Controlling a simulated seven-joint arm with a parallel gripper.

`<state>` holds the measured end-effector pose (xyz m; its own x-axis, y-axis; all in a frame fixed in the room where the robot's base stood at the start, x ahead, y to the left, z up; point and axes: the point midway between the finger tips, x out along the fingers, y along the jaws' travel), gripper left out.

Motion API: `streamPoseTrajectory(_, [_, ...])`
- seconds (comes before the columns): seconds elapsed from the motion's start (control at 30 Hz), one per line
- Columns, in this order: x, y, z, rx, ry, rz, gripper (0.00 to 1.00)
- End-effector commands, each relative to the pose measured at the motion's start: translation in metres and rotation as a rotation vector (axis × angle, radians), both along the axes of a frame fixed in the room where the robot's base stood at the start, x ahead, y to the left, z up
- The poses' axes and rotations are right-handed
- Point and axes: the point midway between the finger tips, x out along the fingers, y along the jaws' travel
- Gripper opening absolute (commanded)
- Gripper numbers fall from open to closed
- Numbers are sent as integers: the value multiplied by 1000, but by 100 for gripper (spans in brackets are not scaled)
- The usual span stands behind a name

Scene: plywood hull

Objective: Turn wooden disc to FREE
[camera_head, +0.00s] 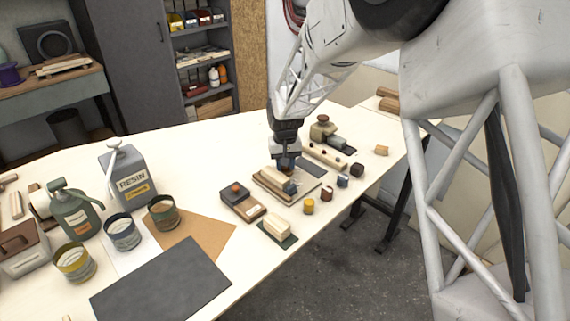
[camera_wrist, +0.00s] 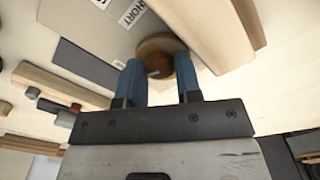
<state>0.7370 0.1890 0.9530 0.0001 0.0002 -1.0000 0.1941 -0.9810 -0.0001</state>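My gripper (camera_wrist: 160,66) has two blue fingers standing apart on either side of that darker part. Whether they touch it cannot be told. In the camera_head view my gripper (camera_head: 286,165) points down at the wooden block and board near the bench's middle, and the disc is hidden. Near the disc is a white label (camera_wrist: 131,13); the word FREE is not legible anywhere.
A long pale wooden block (camera_wrist: 212,30) lies close to the right finger in the wrist view. On the bench, a grey box with an orange knob (camera_head: 236,189), a yellow cylinder (camera_head: 308,206) and a wooden strip (camera_head: 325,154) stand nearby. Cans and a resin container (camera_head: 128,172) stand left.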

Motion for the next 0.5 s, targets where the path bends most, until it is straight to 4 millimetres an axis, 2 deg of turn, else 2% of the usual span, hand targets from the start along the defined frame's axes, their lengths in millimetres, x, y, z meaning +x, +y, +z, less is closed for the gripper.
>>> streamPoseTrajectory(0.37, [0, 0, 1, 0, 0, 1, 40])
streamPoseTrajectory(0.5, [0, 0, 7, 0, -1, 1, 40])
